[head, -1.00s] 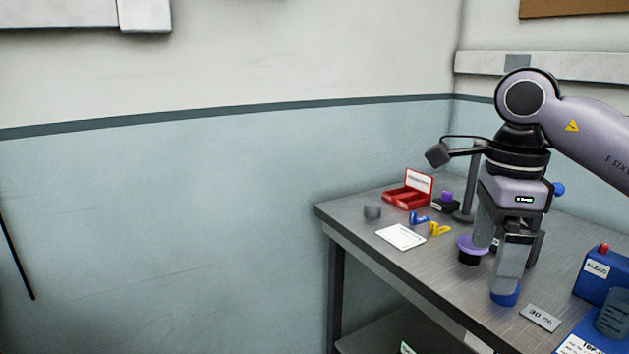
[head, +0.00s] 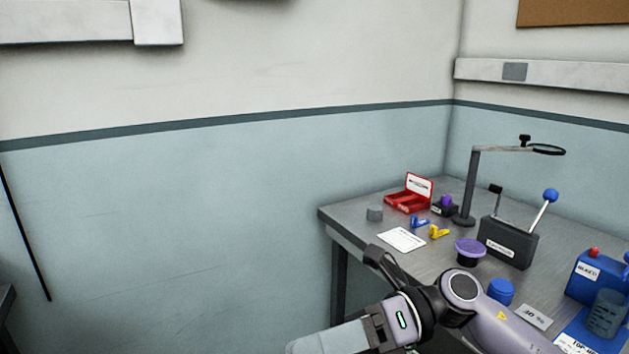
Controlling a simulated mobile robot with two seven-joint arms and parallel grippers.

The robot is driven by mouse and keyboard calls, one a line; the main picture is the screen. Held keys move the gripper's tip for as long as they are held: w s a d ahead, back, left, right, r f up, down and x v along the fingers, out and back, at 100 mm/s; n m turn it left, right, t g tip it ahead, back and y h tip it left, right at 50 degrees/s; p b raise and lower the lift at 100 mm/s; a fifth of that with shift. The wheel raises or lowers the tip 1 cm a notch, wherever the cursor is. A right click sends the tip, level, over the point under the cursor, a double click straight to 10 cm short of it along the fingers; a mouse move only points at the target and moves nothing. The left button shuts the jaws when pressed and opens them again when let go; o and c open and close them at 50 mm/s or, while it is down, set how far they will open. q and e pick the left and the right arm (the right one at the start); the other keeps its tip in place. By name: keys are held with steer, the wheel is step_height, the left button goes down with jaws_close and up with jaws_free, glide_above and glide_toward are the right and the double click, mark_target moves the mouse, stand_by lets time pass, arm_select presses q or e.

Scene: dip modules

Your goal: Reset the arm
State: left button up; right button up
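My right arm comes in from the lower right. Its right gripper (head: 325,340) lies low in the picture, turned to the left, in front of the bench's near edge. The grey fingers run toward the bottom edge of the frame, and I cannot tell whether they are apart. No object shows at them. My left gripper is not in view.
The grey bench (head: 350,224) holds a blue round container (head: 501,291), a purple-topped cup (head: 469,252), a dark lever box (head: 508,243), a magnifier stand (head: 470,185), a red open box (head: 408,198) and a blue box (head: 597,277). Open floor space lies left.

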steer(key=w+d+f+m+t+h+p, duration=0.1)
steer(key=w+d+f+m+t+h, duration=0.2)
steer(key=m+t, duration=1.05)
steer(key=w+d+f+m+t+h+p, duration=0.1)
steer(key=w+d+f+m+t+p, duration=0.15)
steer(key=d+f+m+t, duration=1.05)
steer(key=s+d+f+m+g+h, duration=0.4)
steer(key=s+f+m+g+h, duration=0.6)
steer(key=s+f+m, duration=0.4)
steer(key=s+m+g, duration=0.1)
steer(key=m, duration=0.3)
steer(key=shift+d+f+m+p, duration=0.2)
steer(key=shift+f+m+p, duration=0.15)
steer(key=shift+s, duration=0.1)
